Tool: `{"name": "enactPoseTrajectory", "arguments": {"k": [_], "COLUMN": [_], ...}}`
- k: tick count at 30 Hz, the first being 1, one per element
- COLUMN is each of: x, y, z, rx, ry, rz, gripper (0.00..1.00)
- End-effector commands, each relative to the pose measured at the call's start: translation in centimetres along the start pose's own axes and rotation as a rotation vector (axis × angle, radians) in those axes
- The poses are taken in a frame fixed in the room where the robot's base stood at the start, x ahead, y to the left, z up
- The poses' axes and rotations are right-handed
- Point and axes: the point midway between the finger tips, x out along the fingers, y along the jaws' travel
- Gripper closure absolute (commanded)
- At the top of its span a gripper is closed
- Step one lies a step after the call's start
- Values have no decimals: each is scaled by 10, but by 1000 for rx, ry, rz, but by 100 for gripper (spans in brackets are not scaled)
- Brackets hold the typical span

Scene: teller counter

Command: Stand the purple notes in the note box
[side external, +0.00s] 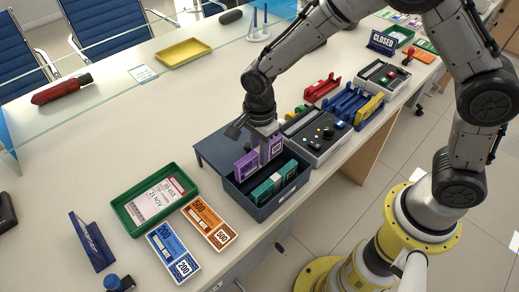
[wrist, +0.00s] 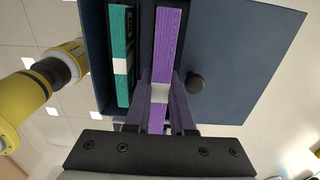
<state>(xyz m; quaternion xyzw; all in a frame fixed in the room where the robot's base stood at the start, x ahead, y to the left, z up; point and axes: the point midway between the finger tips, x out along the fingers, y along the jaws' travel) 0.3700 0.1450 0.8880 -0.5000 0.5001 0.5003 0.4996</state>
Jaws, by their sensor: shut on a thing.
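The purple notes (side external: 245,164) are an upright bundle with a pale band, seen edge-on in the wrist view (wrist: 164,42). My gripper (side external: 264,152) comes down from above and is shut on the middle of the bundle; its fingers also show in the wrist view (wrist: 157,113). The dark blue note box (side external: 257,209) is open, with its lid (wrist: 240,55) swung to the far side. The purple notes are at the box opening, on the lid side of the standing teal notes (side external: 265,190). I cannot tell whether their lower edge touches the box floor.
A green tray (side external: 128,217) with a slip lies left of the box. Orange notes (side external: 207,222) and blue notes (side external: 172,252) lie in front of it. A grey keypad device (side external: 322,146) stands close on the right.

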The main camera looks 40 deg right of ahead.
Motion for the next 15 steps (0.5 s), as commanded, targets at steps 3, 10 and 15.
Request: {"name": "enactPoseTrajectory", "arguments": {"k": [3,10,15], "x": [4,11,16], "y": [0,0,0], "z": [0,0,0], "rx": [0,0,0], "ry": [0,0,0], "rz": [0,-1,-1], "gripper": [100,100,100]}}
